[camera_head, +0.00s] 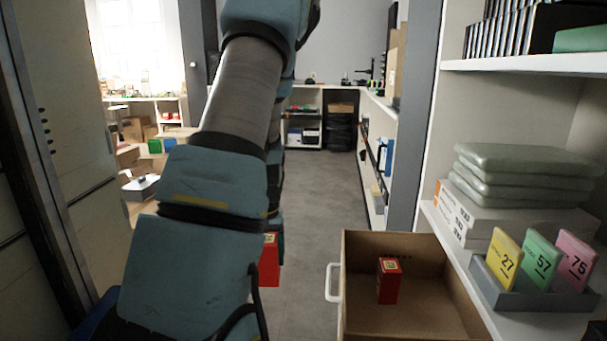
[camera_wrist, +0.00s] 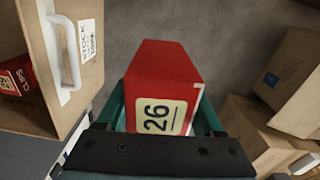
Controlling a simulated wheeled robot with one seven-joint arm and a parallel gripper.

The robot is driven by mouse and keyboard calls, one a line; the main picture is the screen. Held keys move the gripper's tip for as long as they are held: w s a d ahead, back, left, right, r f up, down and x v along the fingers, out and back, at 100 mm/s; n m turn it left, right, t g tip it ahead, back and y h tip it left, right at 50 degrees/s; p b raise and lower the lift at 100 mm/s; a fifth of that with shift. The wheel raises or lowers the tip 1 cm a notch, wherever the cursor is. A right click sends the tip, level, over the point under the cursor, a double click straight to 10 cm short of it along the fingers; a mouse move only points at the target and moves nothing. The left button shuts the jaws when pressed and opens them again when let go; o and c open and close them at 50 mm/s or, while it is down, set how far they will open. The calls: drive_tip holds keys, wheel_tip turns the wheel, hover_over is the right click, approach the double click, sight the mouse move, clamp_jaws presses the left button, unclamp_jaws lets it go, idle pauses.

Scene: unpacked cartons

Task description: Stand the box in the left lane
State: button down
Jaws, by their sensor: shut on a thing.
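A red box (camera_wrist: 160,70) with a cream label reading 26 is between the teal fingers of my gripper (camera_wrist: 163,105), which is shut on it. In the head view this red box (camera_head: 269,262) shows partly behind my arm, left of the open drawer (camera_head: 354,250), and the fingers are hidden. The held box is outside the drawer, apart from its handled front. A second red box (camera_head: 389,281) stands inside the drawer; it also shows at the left of the wrist view (camera_wrist: 15,82). I see no lane divider in the drawer.
The drawer's white handle (camera_head: 333,283) sticks out toward the held box. A shelf (camera_head: 540,325) at right holds a grey tray (camera_head: 530,297) with several numbered coloured cards. Cartons (camera_wrist: 255,135) lie on the floor at the right of the wrist view. The aisle floor ahead is clear.

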drive_tip(key=shift+s+a+r+p, duration=0.1)
drive_tip(key=shift+a+r+p, duration=0.1)
drive_tip(key=shift+a+p, duration=0.4)
drive_tip(key=r+p, duration=0.1)
drive_tip(key=p, duration=0.2)
drive_tip(key=shift+s+r, duration=0.1)
drive_tip(key=shift+r, duration=0.2)
drive_tip(key=r+p, duration=0.2)
drive_tip(key=p, duration=0.3)
drive_tip(key=s+r+p, duration=0.1)
drive_tip(key=r+p, duration=0.1)
drive_tip(key=p, duration=0.2)
drive_tip(key=shift+s+a+p, duration=0.1)
drive_tip(key=shift+p, duration=0.3)
drive_tip(key=p, duration=0.2)
drive_tip(key=r+p, duration=0.1)
drive_tip(key=p, duration=0.1)
drive_tip(key=shift+s+r, duration=0.3)
drive_tip(key=shift+s, duration=0.05)
drive_tip(key=shift+s+r+p, duration=0.1)
drive_tip(key=shift+p, duration=0.3)
